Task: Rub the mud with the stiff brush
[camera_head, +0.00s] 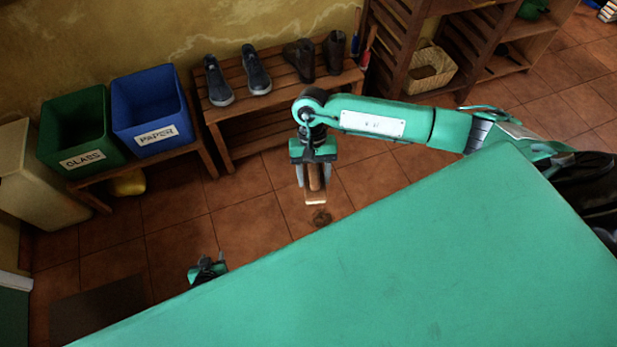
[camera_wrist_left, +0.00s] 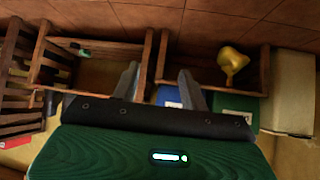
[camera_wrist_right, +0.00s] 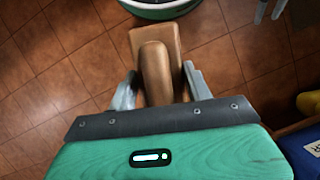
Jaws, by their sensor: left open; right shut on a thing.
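The mud (camera_head: 321,217) is a small dark brown patch on the tiles, just below the brush head in the head view. I cannot tell whether they touch. My left gripper (camera_head: 207,268) is low at the lower left, partly hidden by my green body. Its fingers (camera_wrist_left: 158,70) are apart and empty in the left wrist view.
A wooden bench (camera_head: 284,92) with dark shoes (camera_head: 256,72) stands behind. Green GLASS (camera_head: 78,128) and blue PAPER (camera_head: 150,105) bins stand left, with a yellow watering can (camera_head: 128,183) below. A dark mat (camera_head: 100,305) lies lower left. Tiles around the mud are clear.

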